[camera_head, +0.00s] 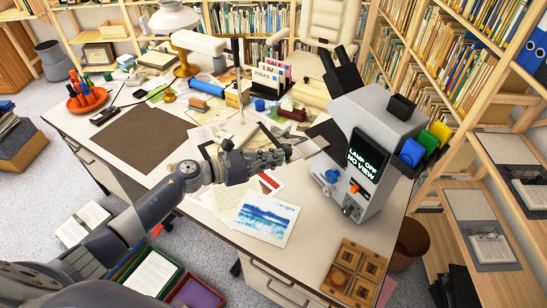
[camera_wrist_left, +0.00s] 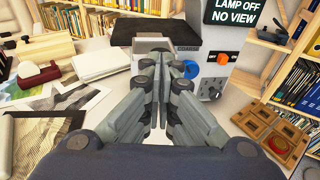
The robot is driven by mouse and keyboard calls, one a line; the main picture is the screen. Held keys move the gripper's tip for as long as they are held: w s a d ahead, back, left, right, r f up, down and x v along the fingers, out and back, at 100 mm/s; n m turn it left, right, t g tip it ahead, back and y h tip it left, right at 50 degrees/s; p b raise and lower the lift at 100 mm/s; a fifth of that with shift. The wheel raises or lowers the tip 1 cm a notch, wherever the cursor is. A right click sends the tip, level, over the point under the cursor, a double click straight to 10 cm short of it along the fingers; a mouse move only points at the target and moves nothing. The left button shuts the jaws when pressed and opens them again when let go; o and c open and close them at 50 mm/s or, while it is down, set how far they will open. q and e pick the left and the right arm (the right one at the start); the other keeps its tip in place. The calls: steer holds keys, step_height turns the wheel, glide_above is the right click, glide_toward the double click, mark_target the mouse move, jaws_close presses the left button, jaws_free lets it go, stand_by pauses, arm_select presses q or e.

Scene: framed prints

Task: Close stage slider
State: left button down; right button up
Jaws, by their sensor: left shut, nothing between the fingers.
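A grey instrument (camera_head: 378,125) with black eyepieces and a screen reading "LAMP OFF NO VIEW" stands on the desk's right side. Its screen also shows in the left wrist view (camera_wrist_left: 231,12). A dark flat plate (camera_head: 328,132) juts from its left side; it shows as a black slab in the left wrist view (camera_wrist_left: 140,28). A pale block sits below the slab, mostly behind my fingers; I cannot tell which part is the slider. My left gripper (camera_head: 284,155) is shut and empty just left of the instrument, its fingertips (camera_wrist_left: 163,66) in front of this block. My right gripper is not in view.
A blue knob (camera_wrist_left: 222,58) and an orange knob (camera_wrist_left: 191,68) sit on the instrument's front near my fingers. A wooden tray (camera_head: 355,272) lies at the desk's front right. Papers and a blue print (camera_head: 265,218) lie below my left arm. A brown mat (camera_head: 140,137) lies at left.

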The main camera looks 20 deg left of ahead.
mark_target(309, 145)
arm_select(q)
steer(key=b+x, duration=0.2)
steer(key=x, duration=0.2)
steer(key=w+r+b+x, duration=0.1)
steer(key=x, duration=0.2)
steer(key=a+b+x, duration=0.1)
steer(key=b+x, duration=0.1)
steer(key=x, duration=0.2)
steer(key=shift+w+d+r+b, duration=0.25)
steer(key=shift+w+r+b, duration=0.1)
steer(key=shift+w, duration=0.15)
steer(key=shift+w+d+r, duration=0.1)
steer(key=shift+w+d, duration=0.2)
steer(key=shift+w, duration=0.15)
steer(key=shift+r, duration=0.15)
steer(key=shift+a, duration=0.1)
